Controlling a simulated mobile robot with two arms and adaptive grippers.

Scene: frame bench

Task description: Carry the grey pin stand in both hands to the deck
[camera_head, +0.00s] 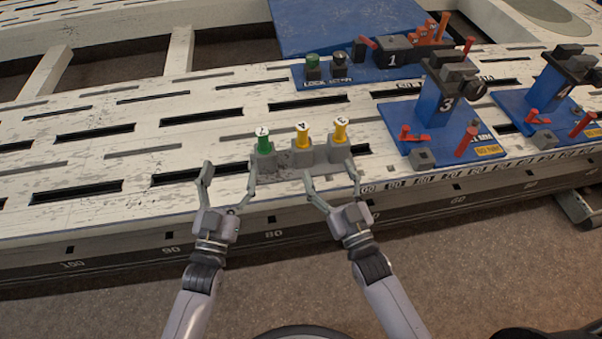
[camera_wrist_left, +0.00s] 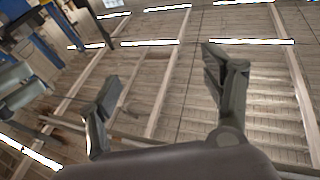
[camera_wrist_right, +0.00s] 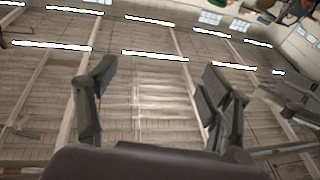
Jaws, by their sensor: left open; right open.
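The grey pin stand (camera_head: 295,168) sits upright on the white slotted bench top near its front edge.
The white slotted bench top (camera_head: 130,165) is clear to the left of the stand. Blue fixtures marked 3 (camera_head: 437,105) and 4 (camera_head: 545,95) stand to the right. A blue base with a block marked 1 (camera_head: 391,57) is behind. A plain blue panel (camera_head: 340,22) lies at the back.

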